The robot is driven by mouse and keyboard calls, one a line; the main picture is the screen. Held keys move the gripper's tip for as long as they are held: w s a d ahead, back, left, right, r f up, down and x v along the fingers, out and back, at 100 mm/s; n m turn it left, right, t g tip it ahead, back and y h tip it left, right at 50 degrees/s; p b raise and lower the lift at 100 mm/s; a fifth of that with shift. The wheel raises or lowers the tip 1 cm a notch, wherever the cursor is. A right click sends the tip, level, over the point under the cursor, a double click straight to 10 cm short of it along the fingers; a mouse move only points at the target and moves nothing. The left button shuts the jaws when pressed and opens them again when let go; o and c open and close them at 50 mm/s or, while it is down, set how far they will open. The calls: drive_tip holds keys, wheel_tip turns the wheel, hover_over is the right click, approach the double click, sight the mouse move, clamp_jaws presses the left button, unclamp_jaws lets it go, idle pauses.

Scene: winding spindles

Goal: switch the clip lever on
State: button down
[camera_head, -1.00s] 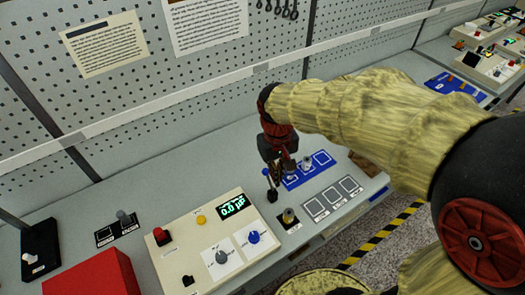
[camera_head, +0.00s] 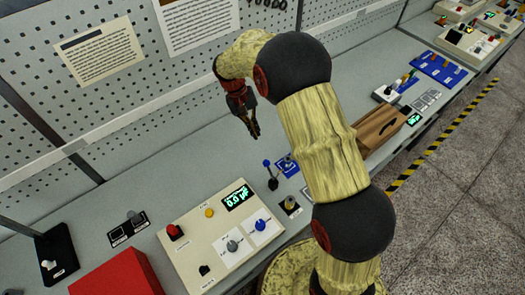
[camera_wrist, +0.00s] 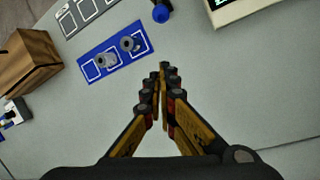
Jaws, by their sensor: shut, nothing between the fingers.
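A lever with a blue knob and dark stem (camera_head: 269,174) stands on the bench just right of the cream instrument box. Its blue knob also shows at the top of the wrist view (camera_wrist: 161,13). I cannot read any label that names it the clip lever. My gripper (camera_head: 254,132) hangs above the bench, behind and left of this lever, apart from it. In the wrist view its fingertips (camera_wrist: 163,75) are together and hold nothing, over bare bench.
The cream box (camera_head: 190,240) has knobs and a lit display. A blue mat (camera_wrist: 97,70) holds two grey cylinders. A wooden box (camera_head: 378,127), a red box (camera_head: 115,275) and a black stand (camera_head: 55,250) also occupy the bench. The bench behind the cream box is clear.

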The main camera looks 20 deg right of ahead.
idle(0.3)
drive_tip(key=s+d+f, duration=0.1)
drive_tip(key=s+f, duration=0.4)
drive_tip(key=f, duration=0.2)
drive_tip(key=shift+s+d+f, duration=0.25)
drive_tip(key=shift+f, duration=0.05)
idle(0.6)
